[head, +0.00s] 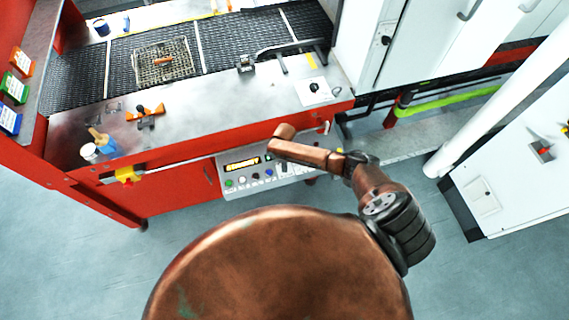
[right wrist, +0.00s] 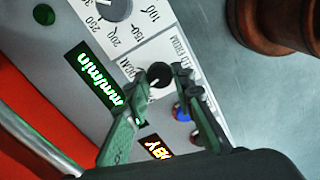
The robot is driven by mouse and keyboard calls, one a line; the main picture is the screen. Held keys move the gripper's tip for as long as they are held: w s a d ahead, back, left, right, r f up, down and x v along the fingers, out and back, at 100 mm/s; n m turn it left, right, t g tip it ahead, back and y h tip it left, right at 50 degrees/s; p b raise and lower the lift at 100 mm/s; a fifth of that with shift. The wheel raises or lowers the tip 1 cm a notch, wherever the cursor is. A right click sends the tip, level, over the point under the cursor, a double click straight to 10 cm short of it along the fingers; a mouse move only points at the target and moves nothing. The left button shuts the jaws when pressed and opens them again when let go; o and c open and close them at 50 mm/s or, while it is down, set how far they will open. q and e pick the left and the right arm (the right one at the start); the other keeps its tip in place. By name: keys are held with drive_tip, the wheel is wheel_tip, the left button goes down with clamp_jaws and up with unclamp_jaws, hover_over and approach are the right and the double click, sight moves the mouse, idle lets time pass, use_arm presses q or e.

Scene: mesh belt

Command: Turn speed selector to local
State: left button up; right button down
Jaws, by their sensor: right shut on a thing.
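The speed selector (right wrist: 158,75) is a small round black knob on a white label in the right wrist view. The label's print is partly covered; "FROM" can be read. My right gripper (right wrist: 157,82) has one finger on each side of the knob and is shut on it. A pale mark shows on the knob's lower left, but I cannot tell which position it marks. In the head view my right arm reaches over the control panel (head: 262,182) and hides the selector and the gripper. My left gripper is not in view.
A numbered dial (right wrist: 113,8) and a green "mm/min" display (right wrist: 93,78) are close to the selector. Blue and red buttons (right wrist: 181,112) lie by the right finger. In the head view, a mesh belt (head: 125,72) carrying a wire basket (head: 163,62) runs behind the steel top.

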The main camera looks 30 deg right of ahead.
drive_tip(key=m+p, duration=0.2)
drive_tip(key=m, duration=0.2)
drive_tip(key=shift+r+m, duration=0.1)
drive_tip(key=shift+m, duration=0.2)
drive_tip(key=shift+m+p, duration=0.8)
drive_tip(key=shift+m, duration=1.2)
drive_tip(key=c, duration=1.7)
unclamp_jaws()
drive_tip(key=shift+o, duration=0.2)
wheel_tip(320, 180, up, 12)
